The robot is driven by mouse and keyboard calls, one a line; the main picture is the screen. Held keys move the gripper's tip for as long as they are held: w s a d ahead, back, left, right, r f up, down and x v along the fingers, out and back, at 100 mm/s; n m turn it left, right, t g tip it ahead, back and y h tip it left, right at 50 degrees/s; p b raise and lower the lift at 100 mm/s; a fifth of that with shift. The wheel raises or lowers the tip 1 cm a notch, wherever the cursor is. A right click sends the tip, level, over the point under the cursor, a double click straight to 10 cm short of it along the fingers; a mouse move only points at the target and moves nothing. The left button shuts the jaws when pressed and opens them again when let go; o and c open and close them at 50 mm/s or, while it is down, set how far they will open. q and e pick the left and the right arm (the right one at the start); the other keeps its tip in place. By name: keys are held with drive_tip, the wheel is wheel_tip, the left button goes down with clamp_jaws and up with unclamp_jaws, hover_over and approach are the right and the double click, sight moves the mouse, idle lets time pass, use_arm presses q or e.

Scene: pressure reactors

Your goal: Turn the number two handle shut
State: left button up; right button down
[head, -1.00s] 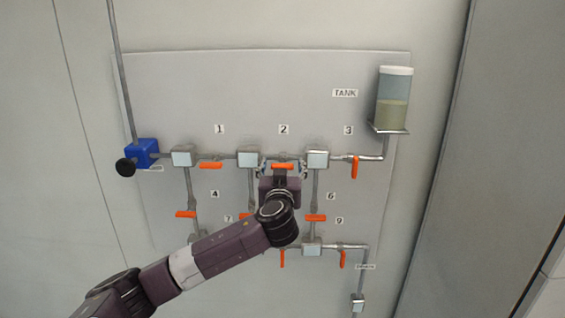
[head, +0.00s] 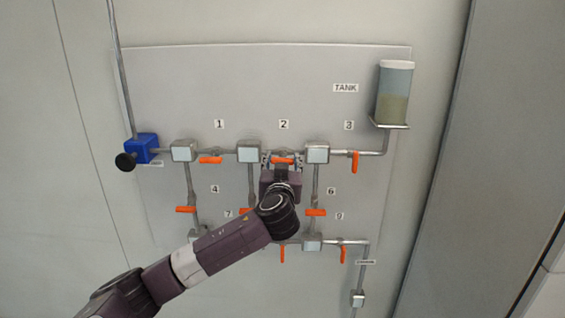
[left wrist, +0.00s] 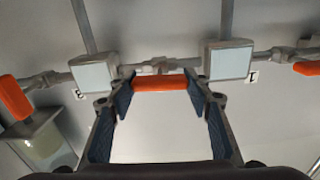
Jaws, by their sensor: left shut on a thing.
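The number two handle (head: 283,160) is an orange lever on the top pipe, below the label 2 (head: 284,124). It lies level, along the pipe. It also shows in the left wrist view (left wrist: 160,83), where the picture is upside down. My left gripper (head: 282,164) is in front of the panel at this handle. Its two fingers are shut on the two ends of the handle, one at the left end and one at the right. The wrist hides part of the pipework below. My right gripper is out of view.
A grey panel (head: 165,80) carries pipes with several other orange handles, including handle 1 (head: 210,160), level, and handle 3 (head: 355,162), hanging down. Square junction boxes (head: 317,152) flank the gripper closely. A tank (head: 394,93) stands upper right and a blue block (head: 141,148) left.

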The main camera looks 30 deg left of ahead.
use_arm(q)
drive_tip(key=shift+f+m+b, duration=0.3)
drive_tip(key=shift+m+b, duration=0.2)
drive_tip(key=shift+d+m, duration=0.1)
drive_tip(key=shift+m, duration=0.4)
drive_tip(key=shift+r+m, duration=0.15)
drive_tip(key=shift+m, duration=0.25)
drive_tip(key=shift+r+m, duration=0.1)
drive_tip(key=shift+m, duration=0.8)
drive_tip(key=m+p, duration=0.1)
drive_tip(key=m, duration=0.2)
drive_tip(key=shift+w+m+p, duration=0.1)
drive_tip(key=shift+m+p, duration=0.2)
drive_tip(key=shift+p, duration=0.1)
drive_tip(key=m+p, duration=0.2)
drive_tip(key=m, duration=0.1)
drive_tip(key=shift+d+m, duration=0.1)
drive_tip(key=shift+m, duration=0.2)
drive_tip(key=m+p, duration=0.2)
drive_tip(key=m, duration=0.2)
drive_tip(key=shift+f+m+p, duration=0.3)
drive_tip(key=shift+m+p, duration=0.25)
drive_tip(key=shift+m, duration=0.15)
